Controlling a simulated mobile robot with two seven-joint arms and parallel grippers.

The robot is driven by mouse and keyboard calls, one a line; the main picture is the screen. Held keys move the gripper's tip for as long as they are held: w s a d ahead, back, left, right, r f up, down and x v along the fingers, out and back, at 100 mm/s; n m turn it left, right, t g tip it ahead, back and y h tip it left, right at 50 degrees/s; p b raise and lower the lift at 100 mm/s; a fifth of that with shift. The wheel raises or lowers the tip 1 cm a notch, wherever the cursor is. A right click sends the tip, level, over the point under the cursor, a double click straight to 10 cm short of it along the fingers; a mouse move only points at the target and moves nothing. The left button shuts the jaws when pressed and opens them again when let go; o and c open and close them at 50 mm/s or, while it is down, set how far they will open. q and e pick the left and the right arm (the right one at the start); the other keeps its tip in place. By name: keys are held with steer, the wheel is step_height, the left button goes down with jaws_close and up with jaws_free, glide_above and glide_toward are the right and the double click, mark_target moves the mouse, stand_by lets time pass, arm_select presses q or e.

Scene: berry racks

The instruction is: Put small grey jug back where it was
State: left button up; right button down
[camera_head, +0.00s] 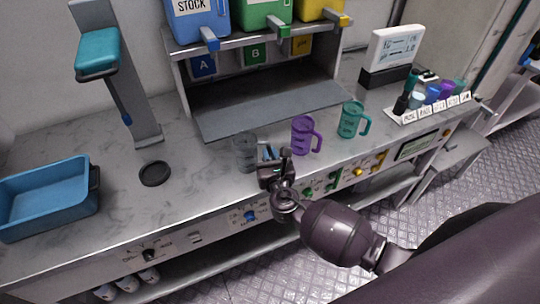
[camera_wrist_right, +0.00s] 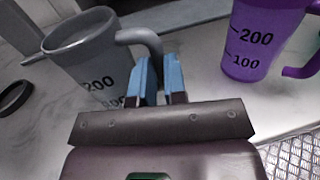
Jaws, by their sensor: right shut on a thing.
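The small grey jug (camera_head: 245,153) is at the middle of the marble counter, in front of the raised shelf. It looks upright; I cannot tell whether its base touches the counter. In the right wrist view the grey jug (camera_wrist_right: 88,58) shows its scale marks, with its handle toward my fingers. My right gripper (camera_head: 270,154) is at the jug's right side, shut on its handle. The blue fingertips (camera_wrist_right: 160,78) partly hide the handle's lower end. My left gripper is not in view.
A purple jug (camera_head: 302,136) and a green jug (camera_head: 350,120) stand to the right. A black round disc (camera_head: 155,173) and a blue tub (camera_head: 48,207) are to the left, with clear counter between disc and grey jug. A bottle rack (camera_head: 430,113) stands far right.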

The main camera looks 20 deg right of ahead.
steer(key=shift+f, duration=0.15)
steer(key=c, duration=1.2)
jaws_free()
steer(key=shift+o, duration=0.2)
steer(key=shift+r, duration=0.2)
steer(key=s+a, duration=0.2)
steer(key=s, duration=1)
steer(key=s+d+f+m+g+y, duration=0.1)
steer(key=s+d+f+m+g, duration=0.2)
steer(key=m, duration=1.3)
steer(key=s+d+f+m+g+y, duration=0.2)
steer(key=s+d+f+m, duration=0.3)
steer(key=m, duration=1.2)
steer(key=shift+s+d+f+g, duration=0.2)
steer(key=shift+s+f+g, duration=0.45)
steer(key=shift+s, duration=1.45)
steer(key=shift+f, duration=0.1)
